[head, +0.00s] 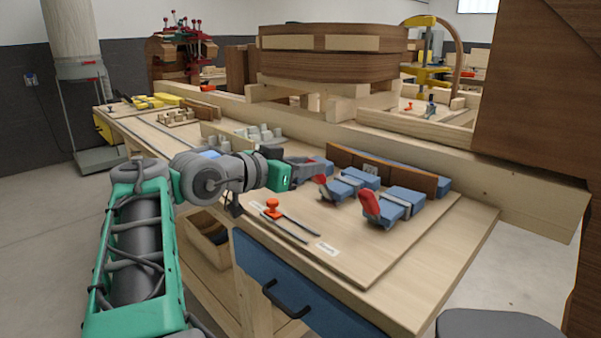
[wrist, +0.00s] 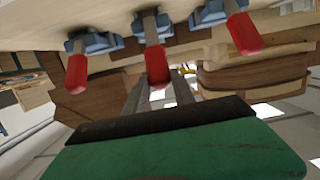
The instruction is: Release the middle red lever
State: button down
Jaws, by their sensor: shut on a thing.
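Three toggle clamps with blue bodies and red levers show in a row in the wrist view. The middle red lever (wrist: 157,66) lies between the fingers of my gripper (wrist: 158,88), which is shut on it. The two outer red levers, one on the left (wrist: 76,72) and one on the right (wrist: 243,35), are free of the fingers. In the head view my gripper (head: 312,171) reaches in from the left over the board. The clamp nearest the front right (head: 398,204) has its red lever (head: 370,207) tilted up. My gripper partly hides the clamps behind it.
The clamps stand on a wooden board (head: 375,262) on the workbench. An orange-red knob (head: 272,208) with dark rails sits in front of my gripper. A brown wood strip (head: 385,176) runs behind the clamps. A curved wooden form (head: 330,68) stands further back.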

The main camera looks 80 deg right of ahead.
jog(key=shift+w+a+f+b, duration=0.15)
jog(key=shift+f+b, duration=0.05)
jog(key=shift+f, duration=0.15)
jog(key=shift+w+a+f+b, duration=0.1)
jog(key=shift+a+f+b, duration=0.05)
jog(key=shift+f, duration=0.3)
jog(key=c, duration=1.4)
grip_release()
jog(key=shift+c, duration=0.2)
jog(key=o, duration=0.4)
jog(key=shift+r, duration=0.2)
jog(key=shift+a+r, duration=0.1)
